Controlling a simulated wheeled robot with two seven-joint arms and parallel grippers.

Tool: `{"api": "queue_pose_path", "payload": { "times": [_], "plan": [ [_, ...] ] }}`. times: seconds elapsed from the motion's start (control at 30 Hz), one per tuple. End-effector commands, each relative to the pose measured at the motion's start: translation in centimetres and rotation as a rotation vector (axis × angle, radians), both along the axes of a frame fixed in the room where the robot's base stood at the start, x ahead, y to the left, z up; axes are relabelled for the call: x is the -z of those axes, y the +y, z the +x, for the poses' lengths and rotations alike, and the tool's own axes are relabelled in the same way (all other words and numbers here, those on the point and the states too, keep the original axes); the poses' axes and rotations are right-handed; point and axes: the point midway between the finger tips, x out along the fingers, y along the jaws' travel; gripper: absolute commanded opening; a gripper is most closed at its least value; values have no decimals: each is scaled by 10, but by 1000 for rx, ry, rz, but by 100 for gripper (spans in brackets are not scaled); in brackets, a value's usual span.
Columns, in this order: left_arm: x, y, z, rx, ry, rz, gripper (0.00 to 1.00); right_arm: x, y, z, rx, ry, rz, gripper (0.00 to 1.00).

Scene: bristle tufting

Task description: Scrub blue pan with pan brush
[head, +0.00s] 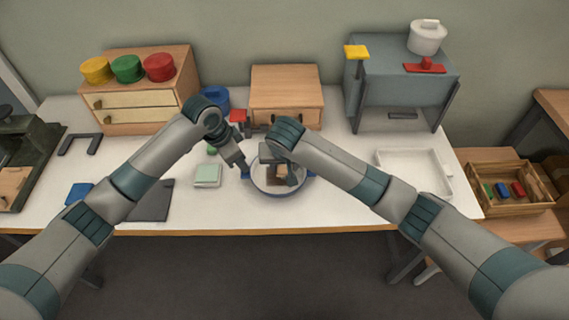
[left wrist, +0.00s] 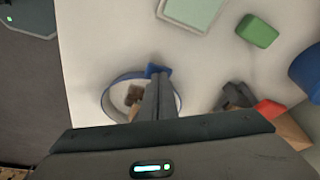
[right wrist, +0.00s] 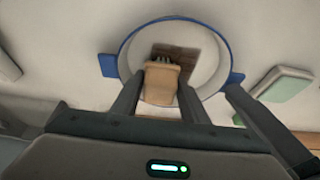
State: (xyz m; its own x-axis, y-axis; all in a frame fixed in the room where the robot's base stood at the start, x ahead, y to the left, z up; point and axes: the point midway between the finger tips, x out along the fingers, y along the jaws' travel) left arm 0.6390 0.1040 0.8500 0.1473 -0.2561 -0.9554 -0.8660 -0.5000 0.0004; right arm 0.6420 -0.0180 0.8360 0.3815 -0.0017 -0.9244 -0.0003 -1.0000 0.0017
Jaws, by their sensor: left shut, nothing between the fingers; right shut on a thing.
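The blue pan (head: 265,184) is round, with a blue rim, pale inside and two blue side handles. It sits near the table's front edge. The pan brush (right wrist: 160,84) has a tan wooden block and dark bristles at its far end. My right gripper (right wrist: 161,100) is shut on the block, over the pan. A dark brown patch (right wrist: 185,52) shows on the pan floor by the bristles. My left gripper (head: 242,166) is shut and empty, its fingertips at the pan's left handle (left wrist: 157,70). I cannot tell whether they touch it. In the head view my right gripper hides most of the brush.
A pale green sponge-like block (head: 208,175) lies left of the pan. A blue container (head: 215,97), a red block (head: 238,115) and a wooden box (head: 286,92) stand behind. A white tray (head: 447,183) is to the right. The table's front edge (head: 270,229) is close.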

Motion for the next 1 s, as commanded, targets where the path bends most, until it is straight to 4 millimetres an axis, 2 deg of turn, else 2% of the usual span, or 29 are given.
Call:
{"api": "queue_pose_path", "payload": {
  "times": [0.5, 1.0],
  "plan": [
    [0, 0, 0, 0, 0, 0, 0, 5, 2, 0, 0, 0, 0, 22],
    [0, 0, 0, 0, 0, 0, 0, 4, 34, -1, -1, 0, 2, 22]
  ]
}}
